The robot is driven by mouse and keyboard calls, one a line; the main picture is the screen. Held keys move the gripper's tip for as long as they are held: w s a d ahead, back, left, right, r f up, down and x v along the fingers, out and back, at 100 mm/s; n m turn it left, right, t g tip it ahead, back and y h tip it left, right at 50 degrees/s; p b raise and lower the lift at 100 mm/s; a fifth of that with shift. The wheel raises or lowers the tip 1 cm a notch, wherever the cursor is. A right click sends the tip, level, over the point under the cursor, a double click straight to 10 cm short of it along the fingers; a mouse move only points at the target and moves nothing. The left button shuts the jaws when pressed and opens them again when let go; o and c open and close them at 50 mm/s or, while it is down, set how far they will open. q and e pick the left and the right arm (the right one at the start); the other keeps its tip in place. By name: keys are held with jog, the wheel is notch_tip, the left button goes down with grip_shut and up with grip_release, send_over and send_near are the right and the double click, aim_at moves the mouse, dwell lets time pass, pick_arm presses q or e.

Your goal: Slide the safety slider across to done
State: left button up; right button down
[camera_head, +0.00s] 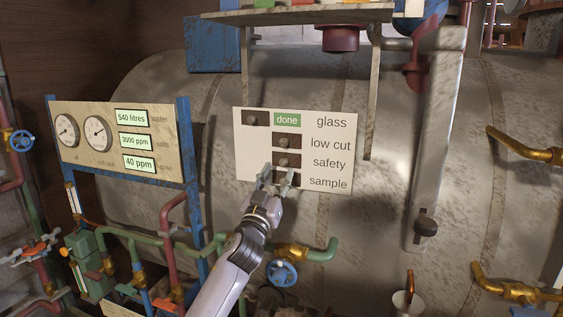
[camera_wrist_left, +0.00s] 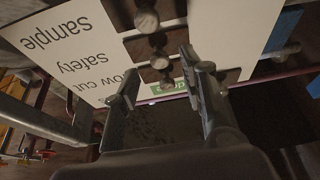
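The white slider panel (camera_head: 322,150) is fixed on the big tank, with rows marked glass, low cut, safety and sample. The safety slider (camera_head: 284,163) is a dark knob in a brown slot, left of its label; no green done shows in that row. It seems to be a middle knob in the wrist view (camera_wrist_left: 158,42), where the panel looks upside down. My left gripper (camera_head: 277,178) is open and empty in front of the sample row, just below the safety knob, and partly hides the sample slot. Contact with the panel cannot be told. My right gripper is not in view.
The glass knob (camera_head: 250,118) stands at the left beside a green done sign (camera_head: 287,120). The low cut knob (camera_head: 284,143) sits just above safety. A gauge board (camera_head: 115,140) on blue posts stands left; pipes and a blue valve wheel (camera_head: 282,272) lie below.

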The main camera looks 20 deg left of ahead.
aim_at(282, 165)
pick_arm(q)
jog(key=shift+x, duration=1.95)
jog(key=shift+f, duration=0.1)
grip_shut()
